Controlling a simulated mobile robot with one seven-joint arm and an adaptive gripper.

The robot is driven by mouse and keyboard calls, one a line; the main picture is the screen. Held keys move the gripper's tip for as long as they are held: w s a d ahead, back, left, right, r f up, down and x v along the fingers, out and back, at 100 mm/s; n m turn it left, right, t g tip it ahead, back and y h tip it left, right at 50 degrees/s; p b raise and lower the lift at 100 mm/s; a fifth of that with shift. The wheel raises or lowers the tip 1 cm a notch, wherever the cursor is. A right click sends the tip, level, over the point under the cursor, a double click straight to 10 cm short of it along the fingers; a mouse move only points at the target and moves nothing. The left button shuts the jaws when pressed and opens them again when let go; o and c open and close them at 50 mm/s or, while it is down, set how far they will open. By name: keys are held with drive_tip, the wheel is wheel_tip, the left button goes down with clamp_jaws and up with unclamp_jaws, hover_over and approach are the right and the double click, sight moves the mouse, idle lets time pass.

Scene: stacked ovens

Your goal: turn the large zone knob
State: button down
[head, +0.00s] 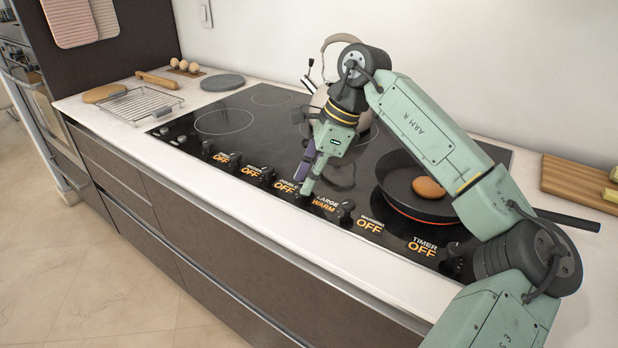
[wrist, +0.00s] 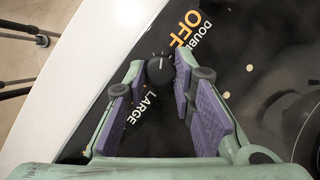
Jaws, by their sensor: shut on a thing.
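A row of black knobs runs along the front of the black cooktop (head: 212,168). My gripper (head: 306,188) reaches down between the DOUBLE and LARGE labels in the head view. In the wrist view, its fingertips (wrist: 160,70) are shut on a round black knob (wrist: 160,71) with a white pointer mark. I take this knob as the large zone knob, beside the LARGE label (wrist: 142,107). The DOUBLE label (wrist: 190,30) reads OFF.
Neighbouring knobs (head: 267,175) and (head: 345,211) stand close on either side. A pan (head: 405,187) with a brown egg-shaped item sits over an orange-glowing ring at right. A kettle (head: 320,97) stands behind my gripper. The left burners are clear.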

drive_tip(key=n, duration=0.2)
drive_tip(key=n+g, duration=0.1)
drive_tip(key=n, duration=0.1)
drive_tip(key=n+g+p, duration=0.1)
drive_tip(key=shift+w+n+h, duration=0.25)
drive_tip(key=shift+n+h, duration=0.05)
drive_tip(key=shift+n, duration=0.1)
idle(0.4)
drive_tip(key=c, duration=1.3)
unclamp_jaws()
drive_tip(key=shift+c, duration=0.2)
drive_tip(key=v, duration=1.2)
drive_tip(key=shift+w+a, duration=0.1)
drive_tip(key=shift+a, duration=0.05)
